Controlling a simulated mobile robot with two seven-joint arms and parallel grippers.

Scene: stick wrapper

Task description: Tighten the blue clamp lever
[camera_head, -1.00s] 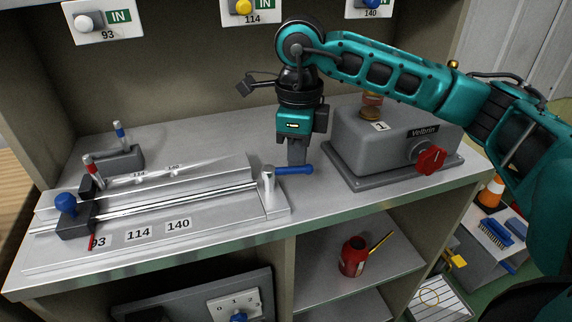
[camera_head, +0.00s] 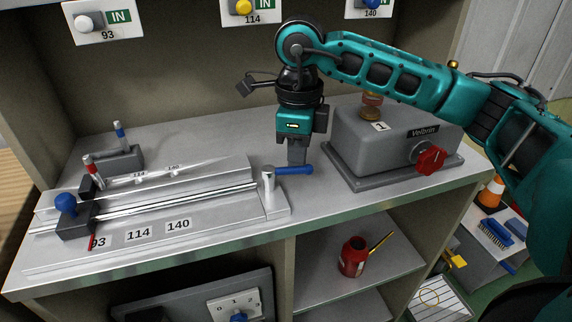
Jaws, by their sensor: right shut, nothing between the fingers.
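The blue clamp lever (camera_head: 294,170) sticks out to the right from a silver post (camera_head: 268,184) at the right end of the metal slide fixture (camera_head: 190,212) on the bench. My right gripper (camera_head: 297,163) points down right at the lever, its fingertips just behind or touching it; I cannot tell which. It is shut with nothing held. My left gripper is not in view.
A grey Velbrin machine (camera_head: 385,140) with a red knob (camera_head: 431,160) stands right of the gripper. The bench front edge is clear.

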